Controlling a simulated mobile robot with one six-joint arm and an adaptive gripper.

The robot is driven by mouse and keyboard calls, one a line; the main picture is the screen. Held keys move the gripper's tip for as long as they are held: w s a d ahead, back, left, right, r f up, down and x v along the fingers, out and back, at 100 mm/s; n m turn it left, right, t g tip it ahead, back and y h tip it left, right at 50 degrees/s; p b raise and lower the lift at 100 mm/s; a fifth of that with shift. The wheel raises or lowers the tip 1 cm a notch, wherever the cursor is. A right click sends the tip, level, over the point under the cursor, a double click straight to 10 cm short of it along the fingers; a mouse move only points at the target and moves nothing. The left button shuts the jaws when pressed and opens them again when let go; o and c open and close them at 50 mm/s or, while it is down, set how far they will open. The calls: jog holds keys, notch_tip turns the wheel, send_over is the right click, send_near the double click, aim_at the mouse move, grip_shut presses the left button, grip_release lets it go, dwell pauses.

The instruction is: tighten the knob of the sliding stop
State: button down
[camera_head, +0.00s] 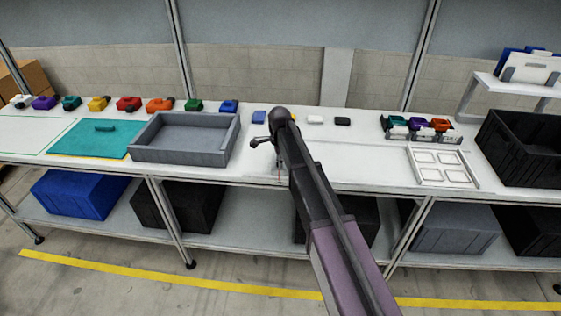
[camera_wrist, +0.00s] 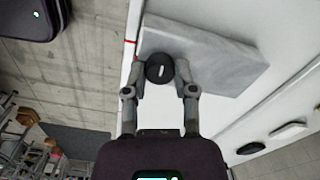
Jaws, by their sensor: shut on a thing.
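A round black knob (camera_wrist: 159,67) with a pale mark on its top shows in the wrist view. My gripper (camera_wrist: 160,79) is shut on it, one finger on each side. The knob stands in front of a grey slab-like part (camera_wrist: 205,55). The knob cannot be made out there. The sliding stop's body is not clearly seen, and my gripper and hand hide what lies below the knob.
The white table (camera_head: 350,170) has free room right of my arm. A teal board (camera_head: 95,145) lies left of the tray. Several coloured parts line the back. A slotted holder (camera_head: 435,138), a white frame (camera_head: 440,168) and a black crate (camera_head: 520,150) stand right.

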jog(key=shift+s+m, duration=0.1)
jog(key=shift+m, duration=0.4)
jog(key=shift+c, duration=2.1)
grip_release()
jog(key=shift+r, duration=0.1)
